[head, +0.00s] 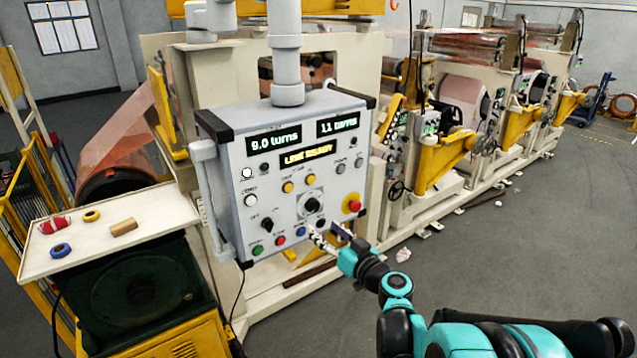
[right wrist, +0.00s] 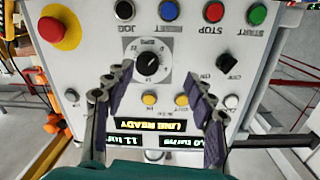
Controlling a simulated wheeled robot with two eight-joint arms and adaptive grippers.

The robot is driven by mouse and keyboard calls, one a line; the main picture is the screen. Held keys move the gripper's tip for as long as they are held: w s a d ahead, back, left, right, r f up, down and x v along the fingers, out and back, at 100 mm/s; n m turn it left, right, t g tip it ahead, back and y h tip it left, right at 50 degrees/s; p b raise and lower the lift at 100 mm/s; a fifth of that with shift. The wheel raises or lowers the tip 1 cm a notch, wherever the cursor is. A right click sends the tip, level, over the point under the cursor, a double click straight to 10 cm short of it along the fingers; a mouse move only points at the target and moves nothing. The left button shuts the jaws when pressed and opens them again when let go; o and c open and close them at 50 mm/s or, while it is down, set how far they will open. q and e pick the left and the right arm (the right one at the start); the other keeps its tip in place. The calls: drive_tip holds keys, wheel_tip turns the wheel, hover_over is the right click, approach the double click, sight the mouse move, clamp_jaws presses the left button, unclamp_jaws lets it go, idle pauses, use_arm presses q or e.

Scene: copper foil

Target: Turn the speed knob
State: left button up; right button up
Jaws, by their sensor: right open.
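The speed knob (head: 312,205) is a black rotary knob on a pale round dial, low on the grey control box (head: 235,220). In the right wrist view, where the panel appears upside down, the knob (right wrist: 147,62) sits at upper centre, with a white pointer mark on it. My right gripper (head: 326,235) is in front of the panel's lower right part. In the right wrist view its two fingers (right wrist: 157,78) are spread apart and empty, with the knob in line with the gap between them. I cannot tell how far the tips are from the panel. My left gripper is not in view.
A red emergency button (head: 353,203) on yellow sits right of the knob. Green (head: 257,250), red, blue and black buttons run below it. A second black switch (head: 267,224) is to its left. Displays above show "LINE READY". A tray (head: 165,213) with tape rolls stands left.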

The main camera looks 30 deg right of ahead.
sight(315, 207)
drive_tip(key=shift+t+h, duration=0.3)
drive_tip(key=w, duration=0.2)
drive_tip(key=w+d+r+p, duration=0.1)
drive_tip(key=w, duration=0.2)
drive_tip(key=w+d, duration=0.1)
drive_tip(key=w, duration=0.1)
drive_tip(key=shift+w+r, duration=0.25)
drive_tip(key=shift+w, duration=0.1)
drive_tip(key=shift+a, duration=0.1)
drive_tip(key=c, duration=1.2)
